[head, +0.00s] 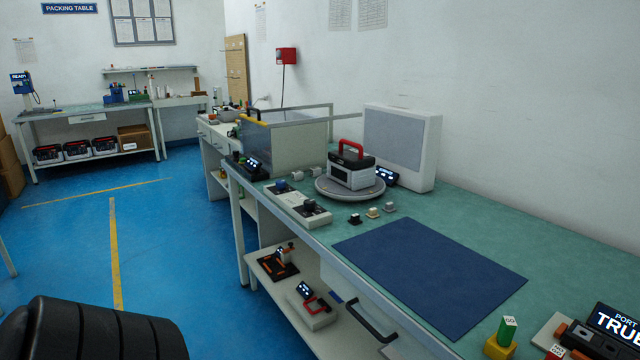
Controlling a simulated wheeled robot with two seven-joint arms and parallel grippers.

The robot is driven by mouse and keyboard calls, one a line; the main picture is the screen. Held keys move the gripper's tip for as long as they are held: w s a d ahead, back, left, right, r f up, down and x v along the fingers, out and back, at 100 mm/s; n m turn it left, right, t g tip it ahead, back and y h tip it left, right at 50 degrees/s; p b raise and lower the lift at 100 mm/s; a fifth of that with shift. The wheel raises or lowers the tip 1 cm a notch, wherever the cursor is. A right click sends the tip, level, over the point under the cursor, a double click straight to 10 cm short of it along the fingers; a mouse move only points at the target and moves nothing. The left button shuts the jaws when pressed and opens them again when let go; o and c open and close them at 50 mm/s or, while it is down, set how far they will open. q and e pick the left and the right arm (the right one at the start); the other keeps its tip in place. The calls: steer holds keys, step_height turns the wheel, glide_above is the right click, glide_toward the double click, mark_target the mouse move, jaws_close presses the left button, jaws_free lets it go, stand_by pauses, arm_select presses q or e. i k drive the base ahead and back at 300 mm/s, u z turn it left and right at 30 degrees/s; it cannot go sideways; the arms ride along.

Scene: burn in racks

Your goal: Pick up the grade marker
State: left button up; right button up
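No thing here can be told for certain as the grade marker. A small green piece with a white label (507,331) stands upright on a yellow block (497,348) at the near right of the bench. A red piece with a white label (556,352) is partly cut off by the bottom edge beside it. Three small knob-like pieces, one black (355,218), one beige (373,212) and one grey (389,207), stand on the bench behind the blue mat. Neither of my grippers is in view.
The green bench (460,217) holds a bare blue mat (430,272), a round turntable (350,196) bearing a red-handled case (350,167), a white panel (400,145) and a grey control strip (298,206). A dark device with a lit screen (612,325) is at right. Blue floor lies open at left.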

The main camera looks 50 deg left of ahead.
mark_target(297, 175)
steer(key=u, duration=2.6)
steer(key=i, duration=1.1)
steer(key=u, duration=0.7)
steer(key=i, duration=1.85)
steer(key=z, duration=1.45)
steer(key=i, duration=0.85)
steer(key=z, duration=0.9)
